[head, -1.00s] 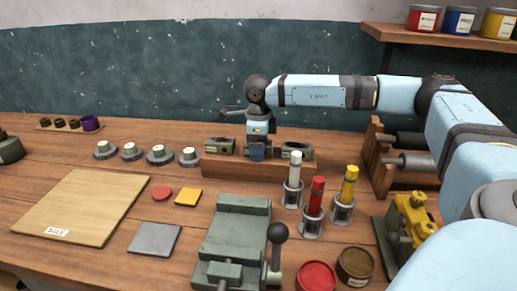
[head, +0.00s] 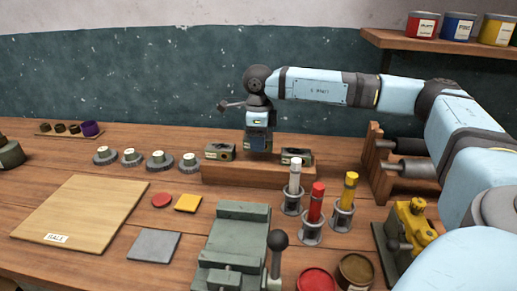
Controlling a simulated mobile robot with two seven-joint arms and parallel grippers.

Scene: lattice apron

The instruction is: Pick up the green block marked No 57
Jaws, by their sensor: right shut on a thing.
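A wooden rack (head: 245,173) at the back middle of the bench bears one grey-green block (head: 220,152) at its left end and another (head: 296,156) at its right end. My right gripper (head: 258,146) is above the rack's middle, pointing down, between these two. It is shut on a dark block, mostly hidden by the fingers. I cannot make out a number on any block, so I cannot tell which is No 57. My left gripper is not in view.
A green vise (head: 236,232) stands in front of the rack. Cylinders in metal holders, white (head: 294,176), red (head: 316,200) and yellow (head: 348,190), stand close at right. Gears (head: 160,160) lie left. A wooden board (head: 85,210) lies front left.

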